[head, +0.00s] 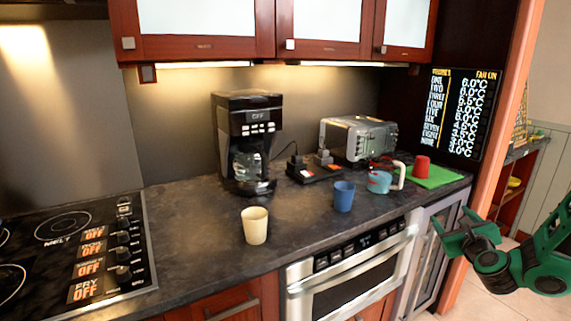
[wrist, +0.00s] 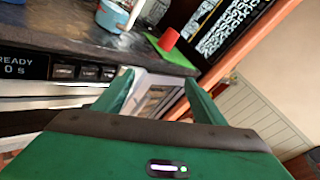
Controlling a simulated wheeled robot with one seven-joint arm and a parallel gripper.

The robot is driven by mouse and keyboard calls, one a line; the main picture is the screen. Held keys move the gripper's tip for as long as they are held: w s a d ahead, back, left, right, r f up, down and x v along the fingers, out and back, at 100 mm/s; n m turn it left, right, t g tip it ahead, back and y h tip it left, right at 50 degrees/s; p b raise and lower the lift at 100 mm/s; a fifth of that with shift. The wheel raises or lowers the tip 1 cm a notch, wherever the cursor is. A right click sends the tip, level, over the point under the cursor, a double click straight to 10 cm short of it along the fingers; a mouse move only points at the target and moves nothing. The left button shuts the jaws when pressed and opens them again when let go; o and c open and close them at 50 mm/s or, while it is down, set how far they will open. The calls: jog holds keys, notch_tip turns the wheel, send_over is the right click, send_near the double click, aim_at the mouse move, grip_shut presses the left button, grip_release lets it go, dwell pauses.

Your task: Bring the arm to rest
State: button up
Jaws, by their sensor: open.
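My gripper (head: 456,235) is green and dark grey, at the right of the head view, in the air in front of the cabinet's right end. Its two green fingers are spread apart with nothing between them, as the wrist view also shows (wrist: 158,95). The gripper is apart from the counter and from everything on it. My green arm enters from the right edge of the head view. The microwave drawer (head: 350,268) is below the counter, to the left of my gripper, and it looks closed.
The dark counter (head: 200,235) carries a cream cup (head: 255,225), a blue cup (head: 344,196), a teal mug (head: 379,182), a red cup (head: 422,165) on a green mat (head: 440,177), a coffee maker (head: 247,140) and a toaster (head: 357,137). A stovetop (head: 70,250) is at left. An orange post (head: 497,165) stands behind my gripper.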

jog(key=s+a+f+n+g+y, duration=0.4)
jog(key=s+a+n+g, duration=0.45)
jog(key=n, duration=0.85)
jog(key=s+r+n+g, duration=0.2)
jog(key=s+n+g, duration=0.2)
jog(key=s, duration=1.1)
jog(key=s+r+n+g, duration=0.1)
jog(key=s+n+g, duration=0.3)
jog(key=s, duration=1.2)
jog(key=shift+s+d+r+n, duration=0.25)
jog(key=shift+d+r+n, duration=0.15)
jog(key=shift+n, duration=0.6)
jog(key=shift+w+f, duration=0.25)
jog(key=shift+w, duration=0.4)
